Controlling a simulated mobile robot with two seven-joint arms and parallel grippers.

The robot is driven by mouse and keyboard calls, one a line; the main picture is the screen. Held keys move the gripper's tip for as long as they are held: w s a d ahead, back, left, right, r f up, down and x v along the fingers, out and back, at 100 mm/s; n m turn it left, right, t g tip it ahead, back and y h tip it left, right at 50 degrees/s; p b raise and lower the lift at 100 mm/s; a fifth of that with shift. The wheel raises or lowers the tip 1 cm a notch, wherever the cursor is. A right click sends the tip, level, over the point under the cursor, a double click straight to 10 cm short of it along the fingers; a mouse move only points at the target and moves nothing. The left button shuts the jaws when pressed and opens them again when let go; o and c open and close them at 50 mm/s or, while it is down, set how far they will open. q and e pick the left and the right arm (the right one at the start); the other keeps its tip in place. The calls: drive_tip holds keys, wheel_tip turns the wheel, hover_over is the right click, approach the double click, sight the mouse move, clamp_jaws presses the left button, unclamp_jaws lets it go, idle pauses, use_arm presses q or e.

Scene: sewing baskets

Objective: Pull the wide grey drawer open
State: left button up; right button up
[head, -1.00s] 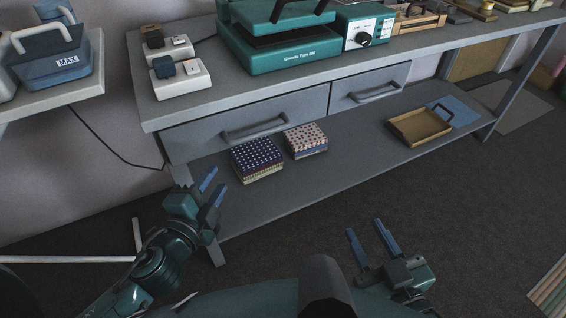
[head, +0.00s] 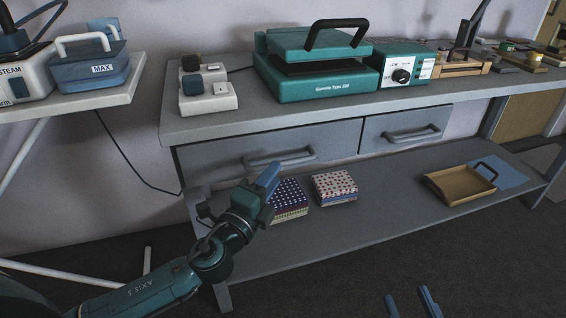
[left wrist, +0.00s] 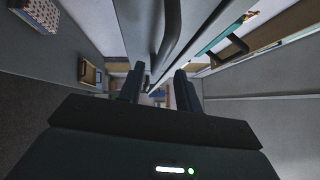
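The wide grey drawer (head: 215,162) sits under the left part of the grey bench top. Its front looks flush with the bench, and it has a grey bar handle (head: 280,158). My left gripper (head: 268,179) is just below and left of that handle. In the left wrist view the two dark fingers (left wrist: 160,88) are apart with nothing clamped. The bar handle (left wrist: 170,32) runs down from the top toward the gap between them; I cannot tell if they straddle it. My right gripper (head: 411,302) is open and empty low in the head view, mostly cut off.
A narrower drawer (head: 378,136) is to the right. Two patterned fabric boxes (head: 290,200) (head: 335,186) and a tan tray (head: 452,190) are on the lower shelf. A green press (head: 318,82) and white power blocks (head: 208,98) stand on the bench top.

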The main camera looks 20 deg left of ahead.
use_arm(q)
drive_tip(key=shift+x, duration=2.65)
drive_tip(key=shift+c, duration=0.3)
clamp_jaws()
